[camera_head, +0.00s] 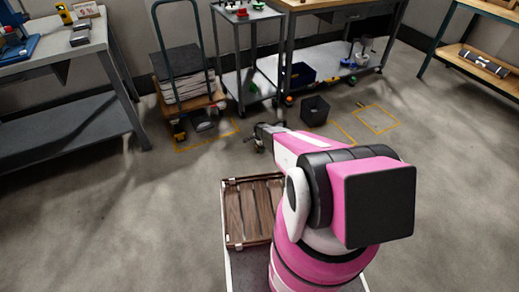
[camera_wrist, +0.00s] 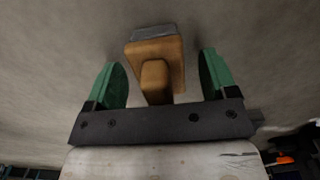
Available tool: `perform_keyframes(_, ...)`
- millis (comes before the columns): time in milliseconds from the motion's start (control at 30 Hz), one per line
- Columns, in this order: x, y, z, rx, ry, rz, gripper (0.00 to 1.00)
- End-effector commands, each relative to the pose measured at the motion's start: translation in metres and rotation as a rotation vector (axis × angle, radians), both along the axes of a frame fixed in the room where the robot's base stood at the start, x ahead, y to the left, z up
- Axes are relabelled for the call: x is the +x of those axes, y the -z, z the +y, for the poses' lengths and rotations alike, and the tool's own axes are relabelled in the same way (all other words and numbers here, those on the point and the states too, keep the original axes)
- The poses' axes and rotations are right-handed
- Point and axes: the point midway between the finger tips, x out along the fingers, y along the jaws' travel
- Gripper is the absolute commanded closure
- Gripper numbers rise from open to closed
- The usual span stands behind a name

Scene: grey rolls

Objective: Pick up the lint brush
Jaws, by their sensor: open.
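The lint brush (camera_wrist: 153,62) shows in the wrist view as an orange-brown wooden block with a grey strip along its far edge and a stubby handle pointing toward my gripper. My gripper (camera_wrist: 161,78) is open, with one green finger on each side of the brush. Gaps show between the fingers and the brush, so it is not gripped. In the head view my gripper (camera_head: 262,136) is low over the floor ahead of my arm. I cannot make out the brush there.
A black bin (camera_head: 314,111) stands on the floor just right of my gripper. A cart with a stack (camera_head: 186,83), a grey trolley (camera_head: 250,88) and a workbench (camera_head: 340,80) stand behind. A grey table (camera_head: 70,125) is at left. Floor at right is clear.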

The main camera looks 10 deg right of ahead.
Motion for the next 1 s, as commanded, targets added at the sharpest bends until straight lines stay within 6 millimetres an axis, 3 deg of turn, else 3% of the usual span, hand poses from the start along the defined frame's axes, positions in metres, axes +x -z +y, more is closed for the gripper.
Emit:
perform_keyframes(33, 0.0, 0.0, 0.0, 0.0, 0.0, 0.0, 0.28)
perform_keyframes(200, 0.0, 0.0, 0.0, 0.0, 0.0, 0.0, 0.77)
perform_keyframes(633, -0.001, -0.007, 0.0, 0.0, 0.0, 0.0, 0.77)
perform_keyframes(900, -0.002, -0.043, 0.0, 0.0, 0.0, -0.001, 0.77)
perform_keyframes(1000, -0.014, -0.055, 0.017, 0.0, -0.003, 0.0, 0.77)
